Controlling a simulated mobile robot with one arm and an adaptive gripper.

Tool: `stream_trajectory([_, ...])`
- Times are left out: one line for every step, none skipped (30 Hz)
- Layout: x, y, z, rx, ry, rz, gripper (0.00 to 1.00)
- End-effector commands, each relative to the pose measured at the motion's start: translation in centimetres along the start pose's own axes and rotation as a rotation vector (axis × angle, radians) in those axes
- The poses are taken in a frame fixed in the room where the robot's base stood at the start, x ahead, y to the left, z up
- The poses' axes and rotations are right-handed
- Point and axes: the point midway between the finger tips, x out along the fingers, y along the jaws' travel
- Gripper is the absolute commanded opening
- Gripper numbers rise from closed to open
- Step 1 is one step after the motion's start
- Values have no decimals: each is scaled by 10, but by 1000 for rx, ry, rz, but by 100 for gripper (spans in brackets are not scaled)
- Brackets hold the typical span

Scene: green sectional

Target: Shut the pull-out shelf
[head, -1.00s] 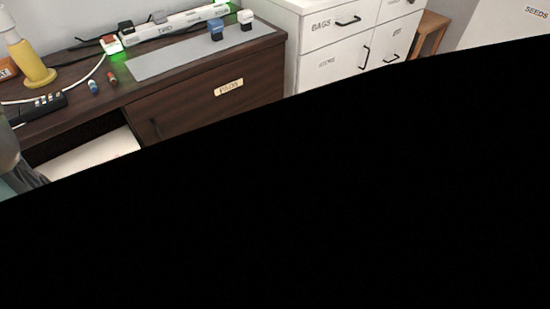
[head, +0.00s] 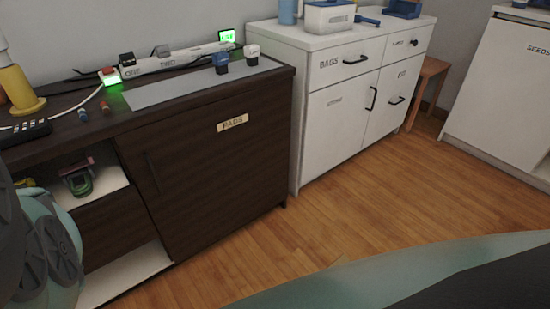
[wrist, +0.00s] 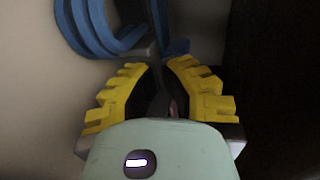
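The dark brown cabinet (head: 215,165) has an open bay on its left side in the head view. A pale shelf (head: 103,184) in that bay carries a green and pink item (head: 78,180). A dark panel (head: 112,222) is below it, and another pale board (head: 125,280) is lower down. I cannot tell which is the pull-out shelf or how far it is out. My arm covers the bay's left part. My gripper (wrist: 158,70) shows in the wrist view with yellow-padded fingers close together and a narrow dark gap between. A hold on anything is not clear.
Blue coils (wrist: 95,25) are just beyond my fingers, beside a pale surface. A power strip (head: 180,59) and cables lie on the cabinet top. A white cabinet (head: 335,120) stands to the right. The wooden floor (head: 340,225) in front is clear.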

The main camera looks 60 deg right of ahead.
Motion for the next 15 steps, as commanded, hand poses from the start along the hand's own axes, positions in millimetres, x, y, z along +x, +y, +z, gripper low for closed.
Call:
stream_trajectory([9,1,-3,1,4,-7,0])
stream_trajectory([11,1,-3,0,3,-5,0])
stream_trajectory([15,1,-3,-3,2,-3,0])
stream_trajectory([18,-1,-2,-3,1,-5,0])
stream_trajectory([21,-1,-1,-2,1,-5,0])
stream_trajectory([25,-2,-1,-4,0,-4,0])
stream_trajectory([28,-4,-1,-3,0,-5,0])
stream_trajectory([30,-4,-1,-2,0,-5,0])
stream_trajectory([34,-6,-1,-3,0,-7,0])
stream_trajectory([36,-6,0,-4,-2,-7,0])
stream_trajectory([39,-7,0,-4,-2,-6,0])
stream_trajectory([42,-7,0,-3,-1,-5,0])
stream_trajectory([45,-9,0,-1,-1,-7,0])
stream_trajectory([47,-11,1,0,-1,-9,0])
stream_trajectory([50,-12,0,1,0,-8,0])
